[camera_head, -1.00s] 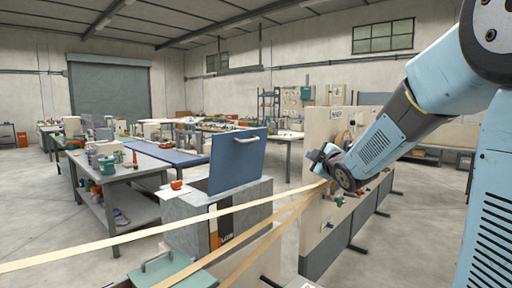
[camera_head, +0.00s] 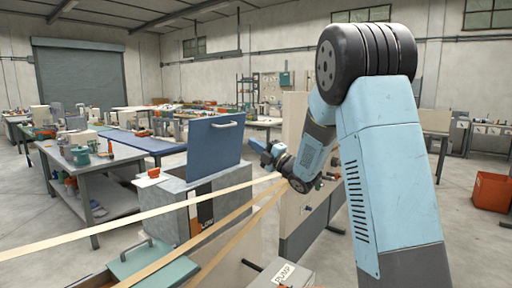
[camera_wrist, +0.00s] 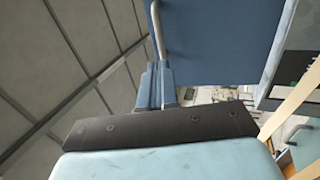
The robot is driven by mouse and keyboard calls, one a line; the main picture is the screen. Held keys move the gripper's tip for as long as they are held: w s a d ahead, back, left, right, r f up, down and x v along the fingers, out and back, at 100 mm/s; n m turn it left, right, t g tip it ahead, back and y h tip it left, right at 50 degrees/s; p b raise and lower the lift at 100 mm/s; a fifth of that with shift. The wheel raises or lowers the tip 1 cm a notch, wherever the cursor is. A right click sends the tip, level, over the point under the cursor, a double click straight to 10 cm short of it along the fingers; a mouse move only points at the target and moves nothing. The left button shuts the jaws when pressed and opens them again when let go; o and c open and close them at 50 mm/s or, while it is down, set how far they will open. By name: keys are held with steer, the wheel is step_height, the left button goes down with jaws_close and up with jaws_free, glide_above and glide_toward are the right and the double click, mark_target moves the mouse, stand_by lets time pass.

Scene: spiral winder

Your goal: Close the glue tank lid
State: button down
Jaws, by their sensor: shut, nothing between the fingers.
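The blue lid (camera_head: 212,145) stands raised, nearly upright, on a grey tank (camera_head: 172,205) in the head view. A pale bar handle (camera_head: 224,124) is fixed near its top edge. My gripper (camera_head: 258,146) is just right of the lid in that view, with its fingers pointing up and left. In the wrist view, my gripper (camera_wrist: 157,82) is shut and empty. Its blue fingers lie close to the lid (camera_wrist: 212,40) and the lower end of the handle (camera_wrist: 156,30). I cannot tell whether they touch.
Pale strips (camera_head: 110,226) cross in front of the tank. A teal cover with a handle (camera_head: 150,268) lies at the lower left. An upright beige panel (camera_head: 292,135) stands behind my arm. A workbench (camera_head: 95,170) stands to the left, with open floor beside it.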

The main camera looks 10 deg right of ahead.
steer(key=x, duration=1)
steer(key=shift+w+r, duration=0.15)
steer(key=shift+w, duration=0.05)
steer(key=shift+a, duration=0.15)
